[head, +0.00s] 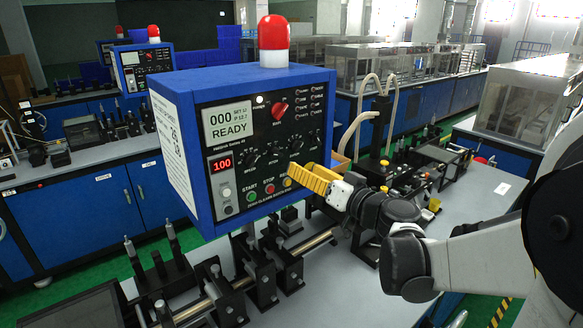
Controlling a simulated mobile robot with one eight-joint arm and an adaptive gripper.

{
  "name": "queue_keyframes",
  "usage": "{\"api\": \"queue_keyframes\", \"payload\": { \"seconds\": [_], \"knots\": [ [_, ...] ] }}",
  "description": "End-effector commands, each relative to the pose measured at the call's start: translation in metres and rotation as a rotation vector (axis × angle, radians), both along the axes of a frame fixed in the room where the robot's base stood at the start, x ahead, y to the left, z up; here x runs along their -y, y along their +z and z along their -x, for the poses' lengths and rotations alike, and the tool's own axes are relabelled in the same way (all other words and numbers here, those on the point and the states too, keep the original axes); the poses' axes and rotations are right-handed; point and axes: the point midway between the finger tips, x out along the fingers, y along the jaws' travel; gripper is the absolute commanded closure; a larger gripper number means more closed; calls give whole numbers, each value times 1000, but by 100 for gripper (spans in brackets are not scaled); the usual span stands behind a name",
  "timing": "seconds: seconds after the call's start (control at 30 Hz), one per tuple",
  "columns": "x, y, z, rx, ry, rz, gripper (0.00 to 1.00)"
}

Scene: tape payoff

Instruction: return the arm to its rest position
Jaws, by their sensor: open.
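My gripper (295,172) has yellow fingers and is in front of the lower right part of a blue control box (238,160). Its fingertips point left, close to the row of buttons; I cannot tell whether they touch the panel. The gripper is open, and I see nothing held in it. My arm reaches in from the right edge, with the wrist over the grey bench (390,268). The box's screen (228,121) reads 000 and READY, and a red display (221,164) reads 100. The gripper hides part of the panel's lower right corner.
A red lamp (273,42) stands on the box. Black fixtures with a metal rod (192,311) stand below it. A black post with hoses (381,125) stands behind my wrist. A similar blue box (145,62) stands on another bench at the left. The bench's front right is clear.

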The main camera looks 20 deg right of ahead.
Motion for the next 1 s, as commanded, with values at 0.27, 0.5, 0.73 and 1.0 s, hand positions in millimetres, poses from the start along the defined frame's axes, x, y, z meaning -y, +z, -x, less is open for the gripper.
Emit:
{"api": "queue_keyframes", "payload": {
  "seconds": [0.27,0.5,0.73,1.0],
  "knots": [
    [0,0,0,-1,0,0,47],
    [-65,-48,26,-188,105,52,47],
    [-136,-161,127,-621,157,236,47],
    [-112,-227,213,-860,-17,437,47]
  ]
}}
